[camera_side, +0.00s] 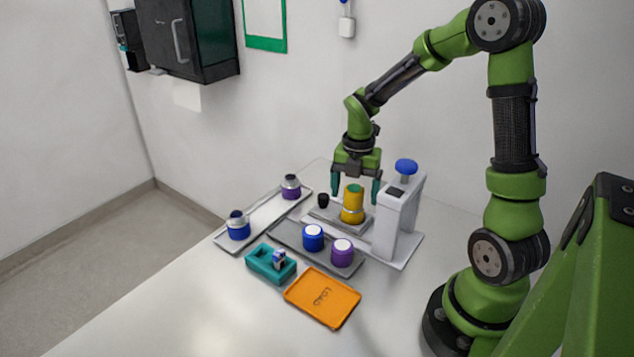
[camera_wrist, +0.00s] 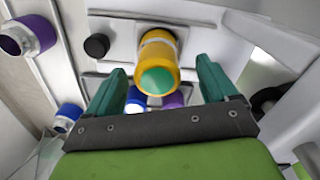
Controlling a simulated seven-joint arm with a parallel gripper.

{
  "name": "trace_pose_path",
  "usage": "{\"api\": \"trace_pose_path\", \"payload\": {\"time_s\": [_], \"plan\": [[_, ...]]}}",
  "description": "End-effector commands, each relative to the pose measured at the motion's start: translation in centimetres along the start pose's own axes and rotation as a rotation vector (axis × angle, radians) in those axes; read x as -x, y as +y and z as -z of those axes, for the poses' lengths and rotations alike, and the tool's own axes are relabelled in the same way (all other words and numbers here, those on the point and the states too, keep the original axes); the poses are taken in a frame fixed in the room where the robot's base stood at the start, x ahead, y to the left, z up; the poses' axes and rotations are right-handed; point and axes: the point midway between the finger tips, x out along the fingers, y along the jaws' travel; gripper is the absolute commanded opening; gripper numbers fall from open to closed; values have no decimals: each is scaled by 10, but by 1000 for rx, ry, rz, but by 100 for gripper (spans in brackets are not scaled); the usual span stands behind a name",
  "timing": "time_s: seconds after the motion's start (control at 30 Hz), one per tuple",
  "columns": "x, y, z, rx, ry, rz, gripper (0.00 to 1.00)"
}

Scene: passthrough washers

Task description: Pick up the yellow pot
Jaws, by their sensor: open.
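In the wrist view the yellow pot (camera_wrist: 157,57) shows a green round face and lies just beyond the fingertips. My gripper (camera_side: 356,196) is open, pointing down, with its teal fingers on either side of the pot's upper part. In the wrist view my gripper (camera_wrist: 163,78) has a wide gap between its fingers, and neither finger visibly touches the pot.
A white device (camera_side: 397,220) with a blue knob (camera_side: 406,166) stands close on the right. A small black knob (camera_side: 323,200) is left of the pot. A grey tray (camera_side: 290,240) holds a blue pot (camera_side: 313,237) and a purple pot (camera_side: 342,251). An orange tray (camera_side: 322,297) lies in front.

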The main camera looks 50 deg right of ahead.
Motion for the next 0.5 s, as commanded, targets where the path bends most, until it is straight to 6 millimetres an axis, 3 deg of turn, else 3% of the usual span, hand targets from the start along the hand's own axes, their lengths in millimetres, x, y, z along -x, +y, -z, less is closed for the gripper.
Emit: {"api": "trace_pose_path", "payload": {"time_s": [0.3,0.5], "plan": [[-43,2,-1,1,5,5,86],[-52,2,-2,-1,1,1,86]]}}
